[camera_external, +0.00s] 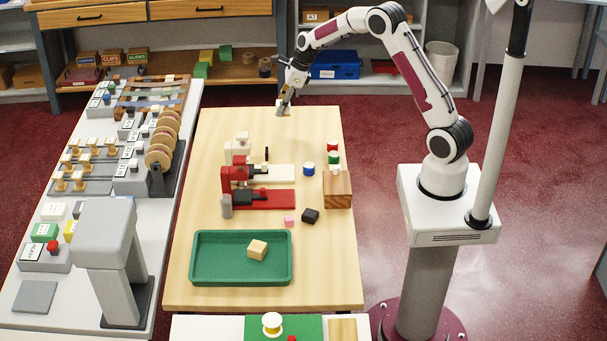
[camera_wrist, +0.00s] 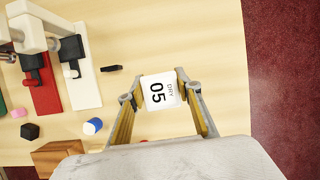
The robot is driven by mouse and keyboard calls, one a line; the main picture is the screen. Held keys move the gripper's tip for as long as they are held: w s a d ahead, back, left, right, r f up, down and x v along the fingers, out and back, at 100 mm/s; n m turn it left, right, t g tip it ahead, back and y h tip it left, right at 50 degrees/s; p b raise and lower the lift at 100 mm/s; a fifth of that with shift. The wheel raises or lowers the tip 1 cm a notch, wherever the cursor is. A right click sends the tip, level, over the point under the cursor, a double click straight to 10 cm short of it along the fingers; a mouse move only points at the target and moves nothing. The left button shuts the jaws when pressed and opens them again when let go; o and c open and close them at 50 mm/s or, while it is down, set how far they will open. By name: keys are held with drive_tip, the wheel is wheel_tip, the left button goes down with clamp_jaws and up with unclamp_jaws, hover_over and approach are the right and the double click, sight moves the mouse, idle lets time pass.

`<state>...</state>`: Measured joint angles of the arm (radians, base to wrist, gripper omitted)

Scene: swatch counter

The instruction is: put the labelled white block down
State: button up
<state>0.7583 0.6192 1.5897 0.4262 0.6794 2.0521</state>
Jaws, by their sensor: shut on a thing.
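In the external view my gripper (camera_external: 283,108) is at the far end of the wooden table, pointing down. The white block (camera_external: 283,112) shows there as a small pale shape at the fingertips. I cannot tell whether its underside touches the table.
A red and white stand (camera_external: 228,177) is left of centre on the table (camera_external: 305,235). Blue (camera_external: 309,169), black (camera_external: 310,216) and pink (camera_external: 289,221) pieces and a wooden block (camera_external: 337,190) are nearby. A green tray (camera_external: 196,262) holds a wooden cube. Table around my gripper is clear.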

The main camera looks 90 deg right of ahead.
drive_tip(key=shift+a, duration=0.1)
idle(0.3)
drive_tip(key=shift+s+f, duration=0.1)
drive_tip(key=shift+f, duration=0.4)
hover_over(278, 138)
drive_tip(key=s, duration=0.2)
drive_tip(key=shift+w+f, duration=0.15)
drive_tip(key=shift+f, duration=1.2)
drive_tip(key=shift+w+f, duration=0.1)
drive_tip(key=shift+f, duration=1.2)
drive_tip(key=shift+f, duration=1.9)
drive_tip(key=shift+f, duration=0.1)
drive_tip(key=o, duration=1.1)
